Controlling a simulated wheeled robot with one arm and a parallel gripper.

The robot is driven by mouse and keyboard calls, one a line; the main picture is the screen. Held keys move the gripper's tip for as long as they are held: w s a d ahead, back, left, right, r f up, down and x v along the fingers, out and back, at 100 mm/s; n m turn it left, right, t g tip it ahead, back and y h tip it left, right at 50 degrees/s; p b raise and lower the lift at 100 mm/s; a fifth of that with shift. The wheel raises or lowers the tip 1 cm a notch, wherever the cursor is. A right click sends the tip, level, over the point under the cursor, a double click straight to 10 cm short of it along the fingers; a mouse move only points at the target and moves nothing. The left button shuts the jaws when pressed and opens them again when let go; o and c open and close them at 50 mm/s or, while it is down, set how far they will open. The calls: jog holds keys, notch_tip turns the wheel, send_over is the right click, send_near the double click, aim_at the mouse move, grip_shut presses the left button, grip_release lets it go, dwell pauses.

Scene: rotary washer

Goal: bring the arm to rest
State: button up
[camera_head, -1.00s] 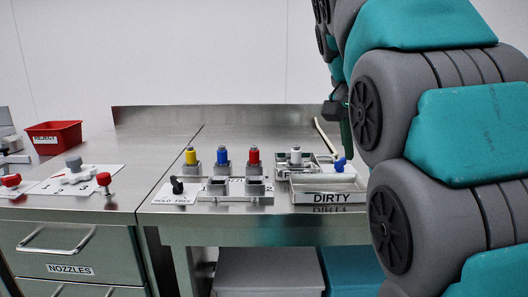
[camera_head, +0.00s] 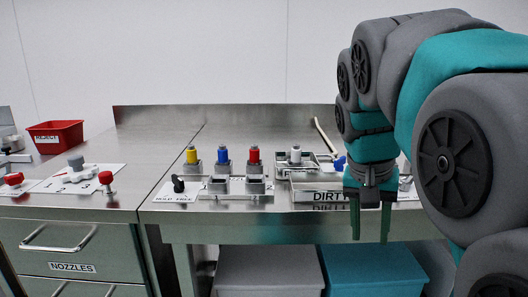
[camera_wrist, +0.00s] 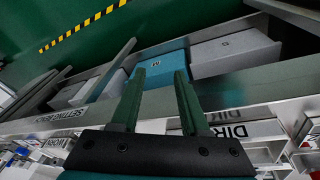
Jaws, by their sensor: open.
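My gripper (camera_head: 371,222) hangs with its two green fingers pointing down at the front edge of the steel table, in front of the right part of the DIRTY tray (camera_head: 312,196). The fingers are apart with nothing between them. In the wrist view my gripper (camera_wrist: 158,92) also shows open and empty, with the table edge and the boxes below behind it. My arm fills the right side of the head view and hides part of the table there.
Yellow (camera_head: 192,155), blue (camera_head: 224,155) and red (camera_head: 254,154) capped pieces stand in grey holders. A red REJECT bin (camera_head: 55,136) sits at the left. A grey box (camera_head: 268,271) and a teal box (camera_head: 372,270) are under the table. The table's back middle is clear.

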jog(key=s+a+f+n+g+y, duration=0.1)
jog(key=s+f+n, duration=0.1)
jog(key=s+f, duration=0.8)
jog(key=s+a+f+n+g+y, duration=0.1)
jog(key=s+a+f+n+g, duration=0.1)
jog(key=s+f, duration=0.9)
jog(key=shift+s+a+n, duration=0.3)
jog(key=shift+n, duration=0.4)
